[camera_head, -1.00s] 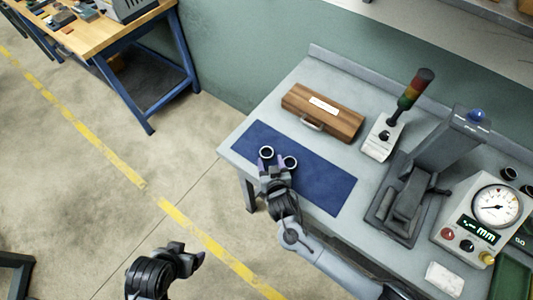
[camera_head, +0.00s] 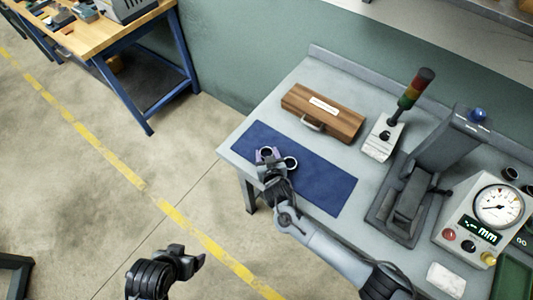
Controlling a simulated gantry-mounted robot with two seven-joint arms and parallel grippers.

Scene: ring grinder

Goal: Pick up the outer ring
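Two small dark-rimmed rings with pale centres lie on the blue mat (camera_head: 325,180): a left ring (camera_head: 266,152) and a right ring (camera_head: 290,163). Which one is the outer ring I cannot tell. My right gripper (camera_head: 267,155) is over the mat with its purple-grey fingers apart, one on each side of the left ring. Contact with it is not clear. The right ring is just outside the right finger. My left gripper (camera_head: 195,256) is over the floor at the bottom, away from the table; its finger gap is not clear.
Behind the mat is a wooden case (camera_head: 322,112). To the right are a signal-light tower (camera_head: 409,88), a dark grey machine (camera_head: 418,190), a dial gauge box (camera_head: 485,220) and a white block (camera_head: 446,279). A wooden workbench (camera_head: 95,35) stands at the back left.

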